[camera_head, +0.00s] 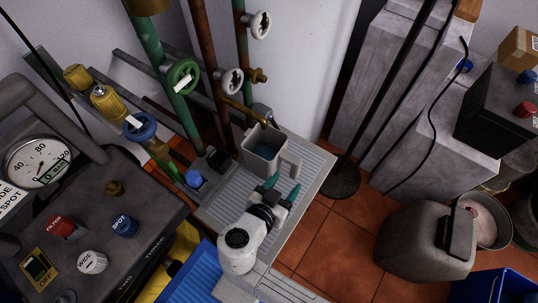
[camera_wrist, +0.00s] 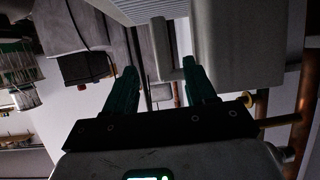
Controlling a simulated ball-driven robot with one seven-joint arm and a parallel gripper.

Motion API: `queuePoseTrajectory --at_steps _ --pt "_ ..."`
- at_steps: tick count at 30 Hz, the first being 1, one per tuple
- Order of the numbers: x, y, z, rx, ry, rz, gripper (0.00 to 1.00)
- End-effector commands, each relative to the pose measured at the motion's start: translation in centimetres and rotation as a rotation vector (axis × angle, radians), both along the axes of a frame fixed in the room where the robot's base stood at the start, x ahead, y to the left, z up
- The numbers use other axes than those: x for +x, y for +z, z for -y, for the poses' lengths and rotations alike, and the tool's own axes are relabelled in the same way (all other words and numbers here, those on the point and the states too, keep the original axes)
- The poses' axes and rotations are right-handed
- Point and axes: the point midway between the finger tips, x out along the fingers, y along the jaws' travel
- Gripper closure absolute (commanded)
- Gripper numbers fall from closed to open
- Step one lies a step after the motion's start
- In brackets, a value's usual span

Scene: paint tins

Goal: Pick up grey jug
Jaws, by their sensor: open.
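The grey jug (camera_head: 262,160) stands upright on a ribbed grey surface (camera_head: 240,208) in the head view, with its handle (camera_head: 291,160) toward the right. Something bluish shows inside its mouth. My gripper (camera_head: 284,181) is open, its two teal fingers just in front of the handle. In the wrist view the jug body (camera_wrist: 245,40) fills the upper right. The handle (camera_wrist: 160,45) shows between the fingertips of my gripper (camera_wrist: 159,67), with the right fingertip overlapping the edge of the jug body. I cannot tell whether a finger touches the handle.
A brass tap (camera_head: 243,110) and vertical pipes with valve wheels (camera_head: 183,76) stand close behind and left of the jug. A blue-capped item (camera_head: 193,179) sits left of it. A dark pole base (camera_head: 342,180) stands to the right.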

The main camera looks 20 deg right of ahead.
Motion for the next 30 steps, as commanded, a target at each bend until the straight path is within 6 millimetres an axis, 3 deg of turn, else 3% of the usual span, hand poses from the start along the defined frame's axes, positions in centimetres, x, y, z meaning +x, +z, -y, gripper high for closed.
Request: queuePoseTrajectory --at_steps 24,30 --pt "5.7 -3.6 6.8 -0.002 -0.002 0.014 0.45" --pt "6.3 -3.9 7.6 -0.001 0.0 0.015 0.45"
